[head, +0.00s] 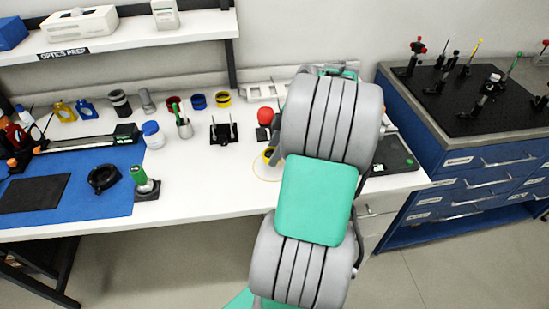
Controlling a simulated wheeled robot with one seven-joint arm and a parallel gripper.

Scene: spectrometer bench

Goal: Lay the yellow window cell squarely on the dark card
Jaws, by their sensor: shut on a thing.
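My gripper (274,150) shows only in part at the left edge of my arm, above the white bench. It is shut on a small yellow piece with a dark middle, which I take for the yellow window cell (269,157). My arm hides most of the gripper, and I cannot tell the cell's tilt. The dark card (35,193) lies flat on the blue mat at the far left, with nothing on it. My gripper is well to the right of the card.
A long black rail (90,143) lies behind the card. Red, blue and yellow (223,99) rings line the back. A pen cup (184,127) and black holder (224,132) stand mid-bench.

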